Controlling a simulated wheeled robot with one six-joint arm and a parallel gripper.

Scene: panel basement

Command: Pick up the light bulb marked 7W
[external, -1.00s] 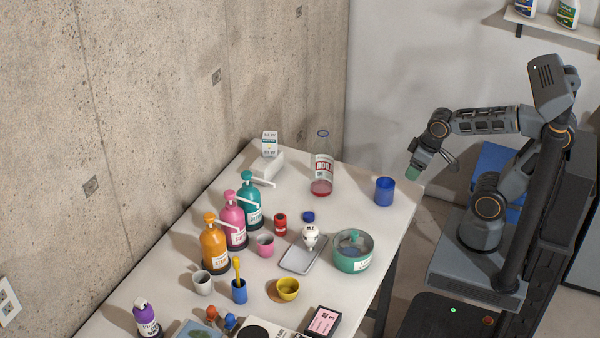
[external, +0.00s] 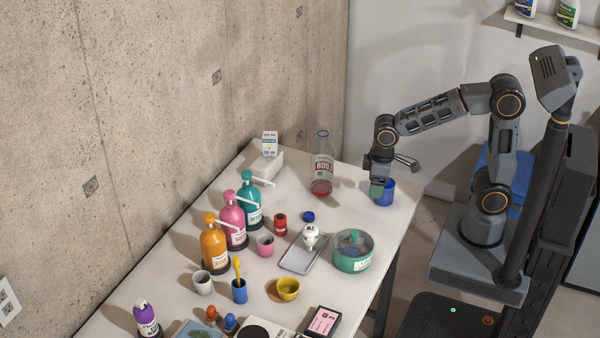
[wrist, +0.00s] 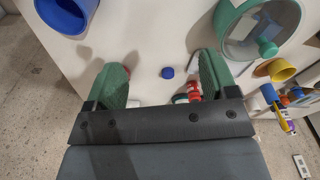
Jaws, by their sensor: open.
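A white light bulb (external: 311,237) with a small dark marking on top is on the grey tray (external: 292,264). The marking is too small to read. My gripper (external: 377,189) is open and empty, with green fingers pointing down. It is at the table's right side, just in front of the blue cup, behind and to the right of the bulb.
A blue cup (external: 388,192) is close to my gripper. A teal bowl with a clear lid (external: 352,262) stands right of the tray. A blue cap (external: 308,217), a red container (external: 280,225) and a glass bottle (external: 322,172) are nearby. Pump bottles (external: 233,228) line the wall side.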

